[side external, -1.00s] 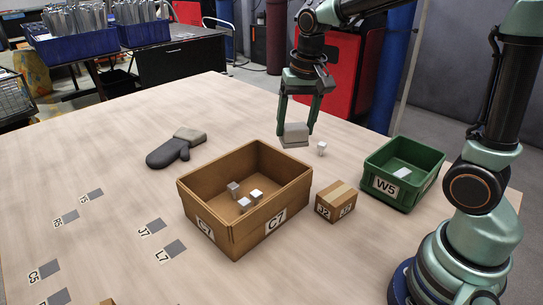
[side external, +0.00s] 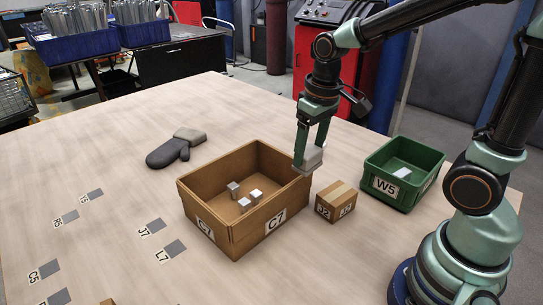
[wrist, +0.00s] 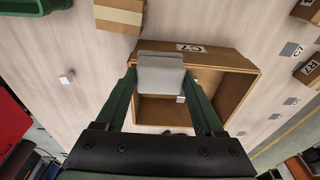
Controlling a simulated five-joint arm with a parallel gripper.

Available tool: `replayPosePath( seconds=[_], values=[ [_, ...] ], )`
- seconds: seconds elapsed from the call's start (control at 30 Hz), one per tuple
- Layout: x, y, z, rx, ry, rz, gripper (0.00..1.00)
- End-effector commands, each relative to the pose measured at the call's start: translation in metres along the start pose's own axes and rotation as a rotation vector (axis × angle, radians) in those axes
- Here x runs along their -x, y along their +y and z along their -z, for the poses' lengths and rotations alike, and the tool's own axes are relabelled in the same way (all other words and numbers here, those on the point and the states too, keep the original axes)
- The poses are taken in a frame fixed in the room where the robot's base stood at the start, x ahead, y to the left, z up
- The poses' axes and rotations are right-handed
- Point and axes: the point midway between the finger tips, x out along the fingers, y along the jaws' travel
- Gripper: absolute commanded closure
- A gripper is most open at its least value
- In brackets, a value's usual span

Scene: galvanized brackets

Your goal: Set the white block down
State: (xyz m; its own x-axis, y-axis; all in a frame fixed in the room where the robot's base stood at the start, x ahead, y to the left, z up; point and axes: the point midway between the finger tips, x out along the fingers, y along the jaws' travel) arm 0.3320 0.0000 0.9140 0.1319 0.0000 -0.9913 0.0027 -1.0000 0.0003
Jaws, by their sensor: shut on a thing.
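My gripper (side external: 311,153) is shut on the white block (side external: 309,160), which looks pale grey. In the wrist view the white block (wrist: 161,74) sits between the two green fingers. It is held up near the right back corner of the cardboard box C7 (side external: 243,232), partly over its rim in the picture. I cannot tell its exact height. Several small pale cubes (side external: 243,204) lie inside the box. One cube (wrist: 181,99) shows there in the wrist view.
A small closed carton (side external: 336,203) and a green bin W5 (side external: 393,189) stand right of the box. A loose small cube (wrist: 67,77) lies on the table. A grey mitt (side external: 168,154) lies behind left. Dark labelled squares (side external: 176,249) mark the open table at left.

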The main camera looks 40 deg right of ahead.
Motion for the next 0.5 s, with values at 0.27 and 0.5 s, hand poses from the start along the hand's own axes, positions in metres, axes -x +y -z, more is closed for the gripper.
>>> replayPosePath(
  seconds=[0.27,0.5],
  values=[
    [0.0,0.0,0.0,-0.002,0.0,0.0,1.0],
    [0.004,0.01,0.016,-0.065,0.003,-0.004,1.0]
  ],
)
